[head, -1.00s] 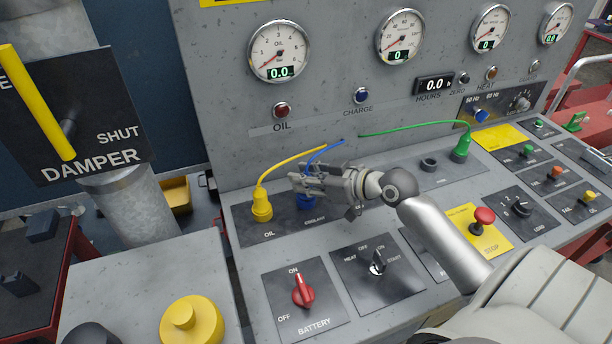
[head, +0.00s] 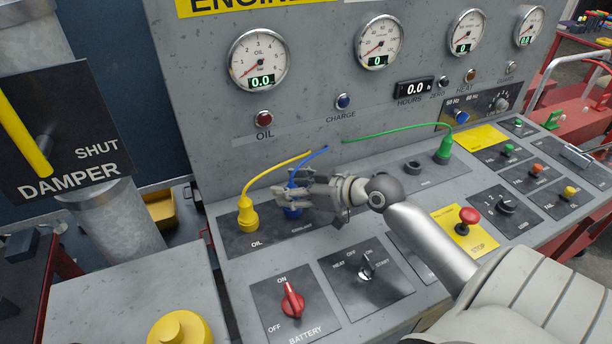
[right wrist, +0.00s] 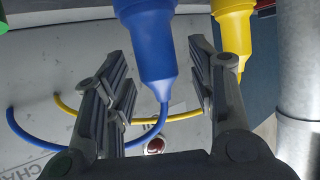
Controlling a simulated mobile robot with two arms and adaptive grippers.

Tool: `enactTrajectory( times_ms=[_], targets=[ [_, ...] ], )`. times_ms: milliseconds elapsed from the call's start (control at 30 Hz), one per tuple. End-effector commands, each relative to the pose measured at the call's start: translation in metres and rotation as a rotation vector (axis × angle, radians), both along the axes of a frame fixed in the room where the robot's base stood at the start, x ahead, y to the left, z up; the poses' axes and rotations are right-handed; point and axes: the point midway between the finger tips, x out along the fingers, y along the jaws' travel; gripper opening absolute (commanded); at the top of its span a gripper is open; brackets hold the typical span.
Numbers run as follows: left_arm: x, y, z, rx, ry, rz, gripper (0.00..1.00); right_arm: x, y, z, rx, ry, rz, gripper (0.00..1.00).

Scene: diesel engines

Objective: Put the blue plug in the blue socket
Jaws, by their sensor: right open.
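The blue plug (head: 292,213) stands on the front panel beside the yellow plug, mostly covered by my right gripper in the head view. Its blue cable rises behind the gripper. In the right wrist view the blue plug (right wrist: 155,42) sits between the two fingers, with visible gaps to them. My right gripper (head: 287,198) is open around the plug, without visible grip. The blue socket is hidden beneath the plug and gripper, so I cannot tell how deep the plug sits. My left gripper is not in view.
The yellow plug (head: 248,214) stands close to the left at the OIL label, also near the right finger in the wrist view (right wrist: 233,30). A green plug (head: 443,150) stands further right. A red battery switch (head: 292,299) and a red stop button (head: 468,215) are nearer.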

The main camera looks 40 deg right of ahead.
Motion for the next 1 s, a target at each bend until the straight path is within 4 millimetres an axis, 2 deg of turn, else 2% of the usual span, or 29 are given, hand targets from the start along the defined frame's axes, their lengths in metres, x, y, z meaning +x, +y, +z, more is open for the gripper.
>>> enactTrajectory(
  times_ms=[700, 1000],
  targets=[
    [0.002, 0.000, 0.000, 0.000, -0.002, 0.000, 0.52, -0.085, -0.033, 0.037, 0.000, 0.002, 0.000, 0.51],
    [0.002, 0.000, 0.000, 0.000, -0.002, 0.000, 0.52, -0.100, -0.039, 0.045, -0.001, 0.000, 0.000, 0.51]
  ],
)
